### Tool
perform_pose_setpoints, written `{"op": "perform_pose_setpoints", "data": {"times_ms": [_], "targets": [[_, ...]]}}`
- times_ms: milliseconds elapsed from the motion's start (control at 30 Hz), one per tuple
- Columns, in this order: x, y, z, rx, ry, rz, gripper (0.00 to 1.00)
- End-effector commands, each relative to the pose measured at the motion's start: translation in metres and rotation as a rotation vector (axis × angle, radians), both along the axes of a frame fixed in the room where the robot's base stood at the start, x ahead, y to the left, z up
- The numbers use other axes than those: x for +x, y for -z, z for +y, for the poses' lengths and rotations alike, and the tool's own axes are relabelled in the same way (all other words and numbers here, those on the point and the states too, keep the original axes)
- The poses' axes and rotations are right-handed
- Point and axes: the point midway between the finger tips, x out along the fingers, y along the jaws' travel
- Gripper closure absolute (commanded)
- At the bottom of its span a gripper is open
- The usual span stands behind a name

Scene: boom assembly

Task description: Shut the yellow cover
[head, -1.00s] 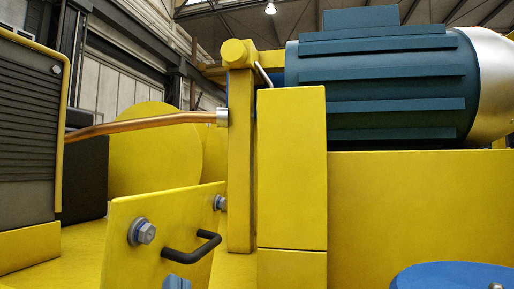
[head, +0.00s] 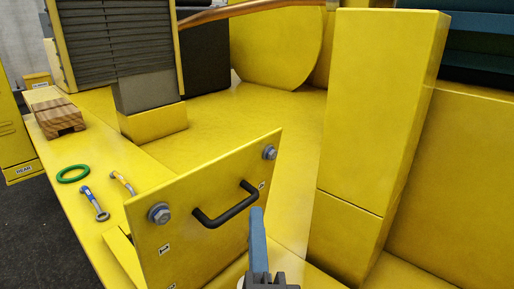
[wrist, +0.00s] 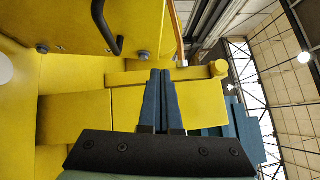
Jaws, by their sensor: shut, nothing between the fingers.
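The yellow cover (head: 205,215) is a flat plate with a black bar handle (head: 228,205) and a grey bolt near each of its two upper corners. It stands raised and tilted at the front of the yellow deck in the head view. In the wrist view, part of the cover (wrist: 75,22) and its handle (wrist: 106,28) show at the upper left. My gripper (head: 257,212) is just right of the handle, apart from it as far as I can tell. Its blue fingers (wrist: 161,75) are together and empty. The cover's lower edge is cut off.
A tall yellow post (head: 375,110) stands close on the right. Left of the cover lie a green ring (head: 73,174), a blue-handled wrench (head: 95,203) and another small tool (head: 122,182). A wooden block (head: 58,117) sits farther back. The deck behind the cover is clear.

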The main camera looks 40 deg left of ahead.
Motion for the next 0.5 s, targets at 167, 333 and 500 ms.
{"op": "perform_pose_setpoints", "data": {"times_ms": [167, 333, 500], "targets": [[0.01, 0.001, 0.009, 0.001, -0.002, -0.006, 1.0], [0.032, -0.009, 0.028, 0.0, -0.003, -0.001, 1.0], [0.058, -0.013, 0.05, -0.002, -0.001, -0.001, 1.0]]}}
